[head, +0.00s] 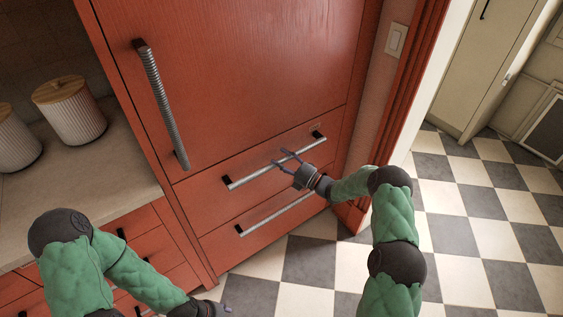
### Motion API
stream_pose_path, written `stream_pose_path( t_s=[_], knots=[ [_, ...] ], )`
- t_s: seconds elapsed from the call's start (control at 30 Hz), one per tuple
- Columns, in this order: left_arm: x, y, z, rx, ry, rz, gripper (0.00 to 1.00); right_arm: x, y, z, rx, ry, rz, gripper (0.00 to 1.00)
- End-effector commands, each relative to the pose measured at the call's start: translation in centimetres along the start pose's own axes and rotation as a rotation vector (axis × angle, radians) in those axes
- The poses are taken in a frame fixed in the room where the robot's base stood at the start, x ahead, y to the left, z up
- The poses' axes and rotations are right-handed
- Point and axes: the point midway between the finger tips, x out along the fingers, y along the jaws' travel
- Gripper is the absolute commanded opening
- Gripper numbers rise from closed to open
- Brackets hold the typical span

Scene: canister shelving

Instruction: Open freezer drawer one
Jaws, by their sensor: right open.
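The red freezer has two stacked drawers under a tall door, and both look shut. The upper drawer (207,204) has a long ribbed metal handle (250,176) on black mounts. The lower drawer (219,247) has a similar handle (262,220). My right gripper (281,158) is open at the upper handle, right of its middle, with its fingers reaching over the bar. I cannot tell whether they touch it. My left gripper (222,308) is low at the bottom edge, partly cut off and away from the drawers. Its jaws are too unclear to read.
The tall red door (235,75) above has a vertical ribbed handle (162,105). Left of it, a counter (105,190) bears white canisters (70,112) with wooden lids. A red door frame and light switch (396,39) stand at the right. The checkered floor (480,215) is clear.

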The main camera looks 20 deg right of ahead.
Motion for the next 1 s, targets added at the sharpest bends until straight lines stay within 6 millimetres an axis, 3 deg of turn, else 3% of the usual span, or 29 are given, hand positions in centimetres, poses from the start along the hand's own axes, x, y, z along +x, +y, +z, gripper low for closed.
stream_pose_path(
  t_s=[0.17,0.37,0.4,0.73,1.0],
  knots=[
    [0.0,0.0,0.0,0.000,0.000,0.000,0.40,0.0,0.0,0.0,0.000,0.000,0.000,0.59],
    [0.0,0.0,0.0,0.000,0.000,0.000,0.40,0.0,0.0,0.0,0.000,0.000,0.000,0.02],
    [0.0,0.0,0.0,0.000,0.000,0.000,0.40,0.0,0.0,0.0,0.000,0.000,0.000,0.00],
    [-0.1,0.0,0.0,0.000,0.000,0.000,0.40,-0.7,0.1,-0.2,0.001,-0.001,-0.001,0.00],
    [-0.3,0.1,0.0,0.000,0.000,0.000,0.40,-3.9,0.7,-1.5,0.004,-0.003,-0.003,0.00]
  ],
)
